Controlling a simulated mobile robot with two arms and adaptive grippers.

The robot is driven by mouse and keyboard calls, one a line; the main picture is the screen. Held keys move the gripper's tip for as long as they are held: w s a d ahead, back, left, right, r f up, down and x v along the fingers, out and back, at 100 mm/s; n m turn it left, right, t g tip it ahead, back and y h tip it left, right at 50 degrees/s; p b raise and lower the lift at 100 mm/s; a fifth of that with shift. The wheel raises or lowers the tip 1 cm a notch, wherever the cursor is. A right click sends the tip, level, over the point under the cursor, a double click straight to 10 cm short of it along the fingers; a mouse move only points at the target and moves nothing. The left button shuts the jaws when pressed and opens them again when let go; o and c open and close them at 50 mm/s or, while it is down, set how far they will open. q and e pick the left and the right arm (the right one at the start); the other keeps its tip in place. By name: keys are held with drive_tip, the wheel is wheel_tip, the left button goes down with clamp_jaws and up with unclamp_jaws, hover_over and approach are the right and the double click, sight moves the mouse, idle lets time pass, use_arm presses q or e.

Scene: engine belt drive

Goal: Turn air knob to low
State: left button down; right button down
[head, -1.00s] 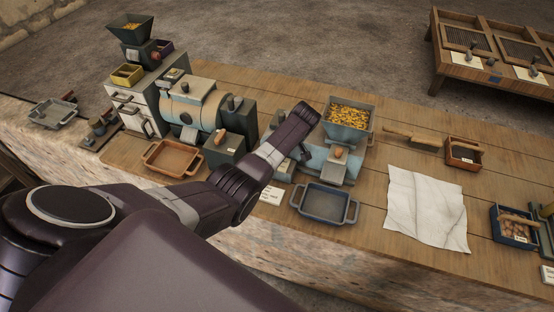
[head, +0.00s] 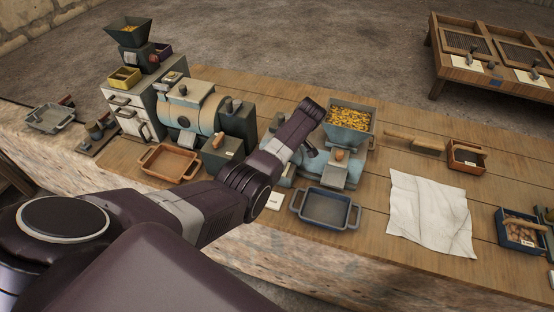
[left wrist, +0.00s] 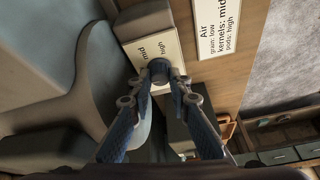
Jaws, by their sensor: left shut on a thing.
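The air knob (left wrist: 158,68) is a small dark round knob on a cream dial plate (left wrist: 137,38) in the left wrist view. The words "mid" and "high" show on the plate; "low" is not visible. My left gripper (left wrist: 159,82) is shut on the knob, a fingertip on each side. I cannot tell the knob's setting. A white card headed "Air" (left wrist: 218,24) beside it reads grain: low, kernels: mid, pods: high. In the head view my left arm reaches to the light-blue machine (head: 345,172) with a hopper (head: 349,122) of yellow kernels and hides the knob. My right gripper is not in view.
A blue-grey tray (head: 325,209) stands in front of the machine. A rust-brown tray (head: 170,163) and a larger drum machine (head: 196,110) are to the left. A white cloth (head: 430,213), a brush (head: 413,141) and small boxes lie to the right.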

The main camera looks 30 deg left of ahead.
use_arm(q)
drive_tip(key=c, duration=2.1)
unclamp_jaws()
drive_tip(key=shift+r, duration=0.1)
drive_tip(key=v, duration=1.2)
drive_tip(key=shift+a, duration=0.1)
